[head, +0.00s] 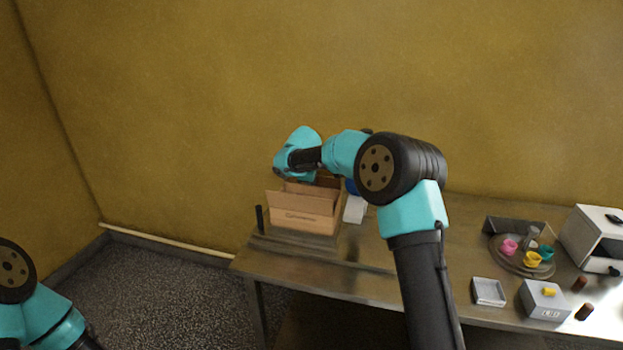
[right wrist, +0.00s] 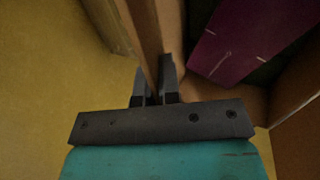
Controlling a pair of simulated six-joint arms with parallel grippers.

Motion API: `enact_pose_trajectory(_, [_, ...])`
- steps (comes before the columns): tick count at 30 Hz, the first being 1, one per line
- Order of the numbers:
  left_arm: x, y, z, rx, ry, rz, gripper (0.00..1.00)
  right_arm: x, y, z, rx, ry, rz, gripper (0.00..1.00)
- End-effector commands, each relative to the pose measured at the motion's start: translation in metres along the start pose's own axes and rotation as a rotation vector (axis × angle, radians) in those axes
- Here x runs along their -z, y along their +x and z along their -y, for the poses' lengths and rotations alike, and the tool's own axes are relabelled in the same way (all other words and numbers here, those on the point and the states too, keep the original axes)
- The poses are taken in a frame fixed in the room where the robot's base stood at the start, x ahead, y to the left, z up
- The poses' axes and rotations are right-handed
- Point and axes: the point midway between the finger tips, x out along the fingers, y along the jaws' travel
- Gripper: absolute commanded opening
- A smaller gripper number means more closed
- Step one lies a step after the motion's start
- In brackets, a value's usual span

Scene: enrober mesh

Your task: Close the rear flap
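An open cardboard box (head: 302,218) stands at the left end of the steel table, its front flap (head: 296,198) tilted outward. My right arm reaches over the box, and its gripper is hidden in the head view behind my own wrist. In the right wrist view my right gripper (right wrist: 154,84) has its two dark fingers close together, one on each side of a thin cardboard panel (right wrist: 146,28) that looks like the rear flap. A purple item (right wrist: 235,38) lies inside the box. My left gripper is outside the head view; only an arm part shows at lower left.
The yellow wall rises behind the table (head: 385,270). A dark post (head: 259,219) stands left of the box and a white item (head: 354,209) right of it. A round tray (head: 521,267) with coloured cups, a small grey box (head: 543,301) and a white machine (head: 594,238) stand at right.

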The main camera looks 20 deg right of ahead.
Motion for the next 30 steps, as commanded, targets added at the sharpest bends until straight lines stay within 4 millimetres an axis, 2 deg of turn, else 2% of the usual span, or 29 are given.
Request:
enact_pose_trajectory(15, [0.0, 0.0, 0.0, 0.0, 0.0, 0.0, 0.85, -0.0001, 0.0006, 0.0101, -0.212, -0.002, 0.001, 0.0])
enact_pose_trajectory(30, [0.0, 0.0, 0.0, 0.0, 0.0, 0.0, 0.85, 0.0001, 0.0006, 0.0112, -0.264, 0.001, 0.001, 0.0])
